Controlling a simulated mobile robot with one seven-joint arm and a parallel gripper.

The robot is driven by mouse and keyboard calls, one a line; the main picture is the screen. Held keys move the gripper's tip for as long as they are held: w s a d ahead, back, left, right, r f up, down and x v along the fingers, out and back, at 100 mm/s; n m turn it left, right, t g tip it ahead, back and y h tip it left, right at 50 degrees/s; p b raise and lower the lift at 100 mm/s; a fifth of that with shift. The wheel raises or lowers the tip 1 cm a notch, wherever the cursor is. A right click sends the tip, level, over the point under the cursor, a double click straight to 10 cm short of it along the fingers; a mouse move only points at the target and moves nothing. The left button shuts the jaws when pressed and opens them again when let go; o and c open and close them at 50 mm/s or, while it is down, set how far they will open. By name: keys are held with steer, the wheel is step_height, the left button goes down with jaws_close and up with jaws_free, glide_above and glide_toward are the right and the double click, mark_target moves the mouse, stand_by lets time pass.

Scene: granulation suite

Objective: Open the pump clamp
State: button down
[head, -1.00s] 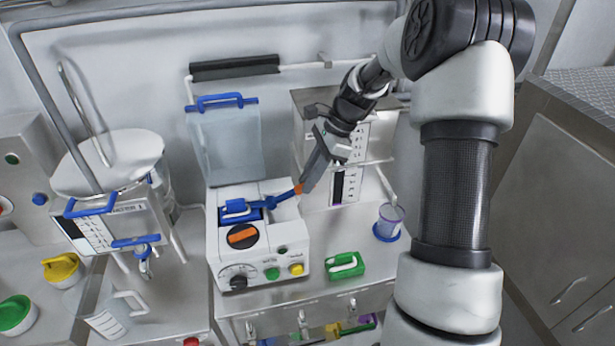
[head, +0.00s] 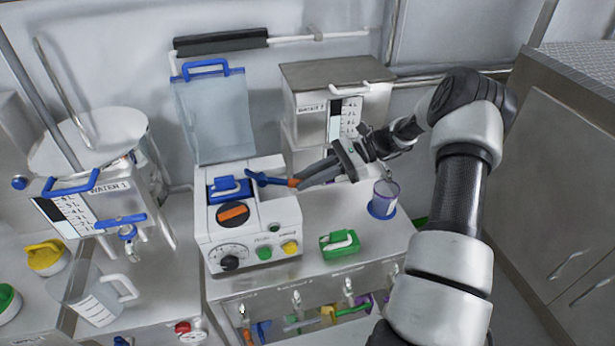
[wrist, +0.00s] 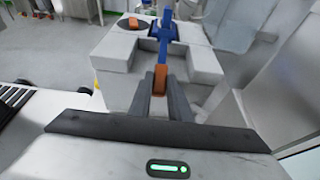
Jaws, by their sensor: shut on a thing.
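The pump (head: 285,210) is a white box with a dark round head carrying an orange bar (head: 232,214). A blue clamp block (head: 228,189) sits on its top at the back left. A blue clamp lever (head: 262,178) reaches right from beside the block and ends in an orange tip. My gripper (head: 298,183) is shut on that tip, right of the pump. In the wrist view, the orange tip (wrist: 159,80) sits between my fingers, with the blue lever (wrist: 163,45) running away toward the pump. My fingers hide part of the tip.
A clear panel with a blue handle (head: 212,115) stands behind the pump. The Water 1 tank (head: 95,205) and a jug (head: 98,300) are left.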

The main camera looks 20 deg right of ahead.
steer(key=shift+a+f+y+b, duration=0.1)
steer(key=shift+f+y+b, duration=0.3)
steer(key=shift+f+y, duration=0.15)
steer(key=c, duration=1.6)
jaws_free()
steer(key=shift+c, duration=0.2)
steer(key=b+v, duration=0.1)
steer(key=v, duration=1.6)
steer(key=shift+b, duration=0.3)
